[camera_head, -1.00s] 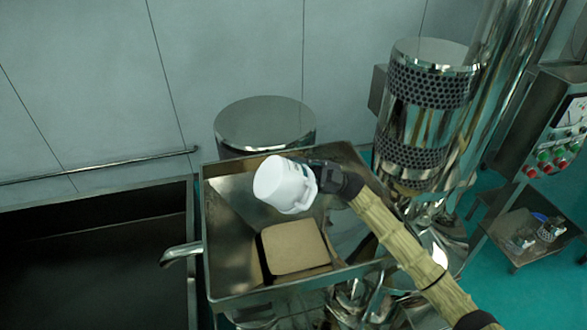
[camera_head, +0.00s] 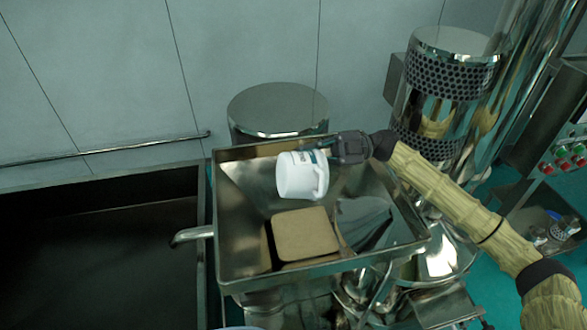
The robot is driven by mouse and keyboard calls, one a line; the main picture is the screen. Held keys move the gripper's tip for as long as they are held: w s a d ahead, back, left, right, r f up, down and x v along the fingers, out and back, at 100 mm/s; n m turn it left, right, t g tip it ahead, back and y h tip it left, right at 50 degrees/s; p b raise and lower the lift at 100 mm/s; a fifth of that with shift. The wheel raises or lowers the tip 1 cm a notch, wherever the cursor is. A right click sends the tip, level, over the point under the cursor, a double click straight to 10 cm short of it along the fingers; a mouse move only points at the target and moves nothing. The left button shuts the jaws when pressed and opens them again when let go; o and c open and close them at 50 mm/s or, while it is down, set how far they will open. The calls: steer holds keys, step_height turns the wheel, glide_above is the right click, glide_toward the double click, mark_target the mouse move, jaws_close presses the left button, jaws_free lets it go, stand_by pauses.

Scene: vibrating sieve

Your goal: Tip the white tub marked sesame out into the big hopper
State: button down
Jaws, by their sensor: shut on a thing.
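The white tub (camera_head: 297,177) has a handle at its right side and dark print near its top edge, too small to read. It is tilted and hangs over the back part of the big steel hopper (camera_head: 227,240). My gripper (camera_head: 330,152) is shut on the tub at its upper right, with the arm reaching in from the right. The tub's mouth is not visible, and I see no stream of contents falling. A flat tan square patch (camera_head: 305,235) shows inside the hopper below the tub; I cannot tell whether it is material or a surface.
A dark open trough (camera_head: 100,250) lies left of the hopper, with a metal spout (camera_head: 192,234) between them. A round steel drum (camera_head: 277,108) stands behind. A perforated steel column (camera_head: 450,75) rises at the back right. A control box with coloured buttons (camera_head: 565,155) stands at the far right.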

steer(key=shift+h, duration=0.5)
steer(key=shift+t+h, duration=0.7)
steer(key=shift+h, duration=1.3)
steer(key=shift+t+h, duration=0.3)
steer(key=shift+h, duration=0.9)
steer(key=shift+t+h, duration=0.3)
steer(key=shift+h, duration=1)
steer(key=shift+m+t+h, duration=0.3)
steer(key=shift+t+h, duration=0.3)
steer(key=shift+h, duration=1.4)
